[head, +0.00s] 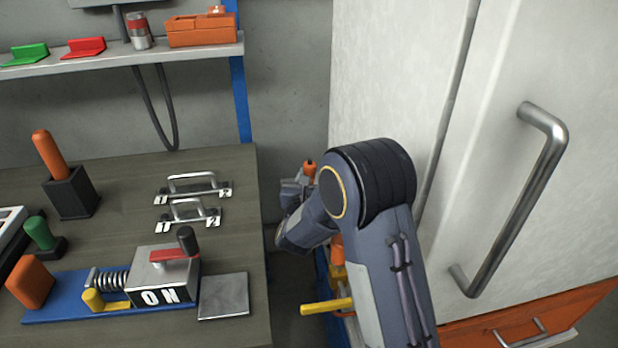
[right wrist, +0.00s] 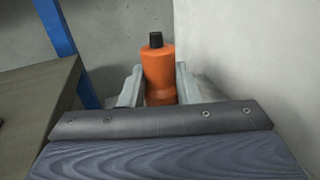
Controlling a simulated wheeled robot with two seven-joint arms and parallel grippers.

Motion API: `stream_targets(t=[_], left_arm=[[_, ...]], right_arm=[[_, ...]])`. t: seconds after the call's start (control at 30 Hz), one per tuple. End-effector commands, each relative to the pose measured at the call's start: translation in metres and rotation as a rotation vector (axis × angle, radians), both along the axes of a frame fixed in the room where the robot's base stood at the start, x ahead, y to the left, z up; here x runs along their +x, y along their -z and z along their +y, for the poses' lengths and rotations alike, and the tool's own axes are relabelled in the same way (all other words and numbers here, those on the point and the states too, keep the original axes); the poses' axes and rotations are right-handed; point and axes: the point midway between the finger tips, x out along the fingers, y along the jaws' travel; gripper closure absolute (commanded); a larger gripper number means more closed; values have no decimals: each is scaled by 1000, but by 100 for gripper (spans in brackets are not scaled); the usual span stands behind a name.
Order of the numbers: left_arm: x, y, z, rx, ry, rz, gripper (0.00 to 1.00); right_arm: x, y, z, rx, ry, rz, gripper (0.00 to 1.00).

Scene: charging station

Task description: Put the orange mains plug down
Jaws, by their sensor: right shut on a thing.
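The orange mains plug (right wrist: 158,72) with a dark tip stands upright between the fingers of my right gripper (right wrist: 158,88) in the right wrist view. The gripper is shut on it. My right gripper (head: 298,190) is there in the gap between the workbench's right edge and the white cabinet. My left gripper is not in view.
The workbench (head: 120,170) carries a blue-based ON switch unit (head: 165,275), a grey plate (head: 223,296), two metal handles (head: 192,188) and an orange-handled tool in a black block (head: 70,192). The white cabinet (head: 400,60) with a big handle (head: 515,205) stands close on the right.

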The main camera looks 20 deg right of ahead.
Motion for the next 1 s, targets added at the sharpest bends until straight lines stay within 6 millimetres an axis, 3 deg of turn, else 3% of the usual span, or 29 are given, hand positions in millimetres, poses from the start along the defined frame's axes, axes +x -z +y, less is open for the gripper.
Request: stream_targets(t=[0.23,0.27,0.4,0.77,1.0], left_arm=[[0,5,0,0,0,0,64],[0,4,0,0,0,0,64],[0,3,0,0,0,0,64],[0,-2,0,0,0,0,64],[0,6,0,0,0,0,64]], right_arm=[[0,3,0,-1,1,-1,95],[0,2,0,-1,1,1,69],[0,1,0,-1,1,1,50],[0,-3,0,0,0,1,49],[-34,1,22,2,-3,1,49]])
